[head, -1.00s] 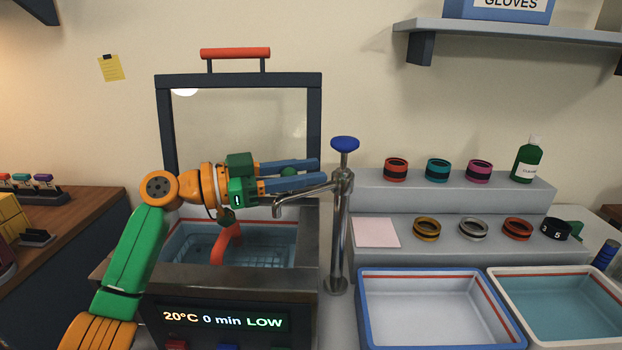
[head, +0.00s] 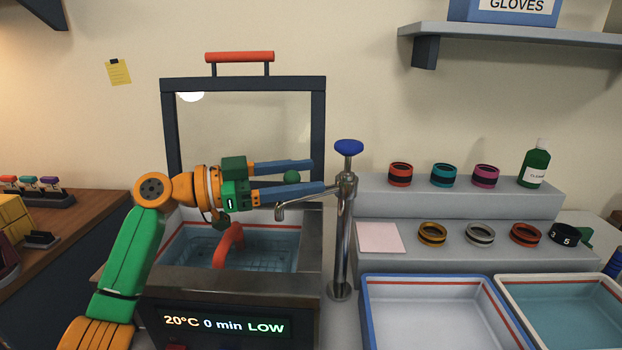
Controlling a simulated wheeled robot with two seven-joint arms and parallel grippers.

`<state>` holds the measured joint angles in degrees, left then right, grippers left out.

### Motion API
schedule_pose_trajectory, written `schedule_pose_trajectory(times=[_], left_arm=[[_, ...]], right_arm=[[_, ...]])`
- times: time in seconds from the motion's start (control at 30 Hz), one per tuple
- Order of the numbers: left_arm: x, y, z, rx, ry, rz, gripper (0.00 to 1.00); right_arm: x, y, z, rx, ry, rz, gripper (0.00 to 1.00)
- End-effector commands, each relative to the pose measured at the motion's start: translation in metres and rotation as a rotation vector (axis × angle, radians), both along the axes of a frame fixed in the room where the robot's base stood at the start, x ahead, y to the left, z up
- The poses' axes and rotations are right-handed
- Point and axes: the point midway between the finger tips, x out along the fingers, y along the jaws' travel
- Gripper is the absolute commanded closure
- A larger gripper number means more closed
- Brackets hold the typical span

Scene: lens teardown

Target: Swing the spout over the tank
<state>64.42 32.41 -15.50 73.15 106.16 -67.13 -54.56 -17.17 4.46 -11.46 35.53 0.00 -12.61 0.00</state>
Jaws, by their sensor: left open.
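The metal spout (head: 300,200) juts left from the upright tap column (head: 341,245), which has a blue knob (head: 348,147) on top. Its downturned tip hangs over the right part of the tank (head: 312,257), as seen from here. The tank holds a wire basket with a red-orange handle (head: 228,245). My left gripper (head: 318,176) is open, its two blue fingers pointing right toward the column above the spout. The lower finger overlaps the spout's top in the picture; I cannot tell whether they touch. My right gripper is not in view.
The tank's raised lid (head: 318,130) stands behind my left gripper. A stepped grey stand (head: 460,203) with several coloured rings and a green bottle (head: 535,165) is to the right. Two trays, one blue-rimmed (head: 367,310) and one white-rimmed (head: 512,300), lie in front of it.

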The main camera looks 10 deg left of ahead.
Motion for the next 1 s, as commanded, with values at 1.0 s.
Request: schedule_pose_trajectory(times=[1.0], left_arm=[[-0.024, 0.047, 0.061, 0.001, 0.002, -0.002, 0.36]], right_arm=[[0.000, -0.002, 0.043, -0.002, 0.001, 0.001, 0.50]])
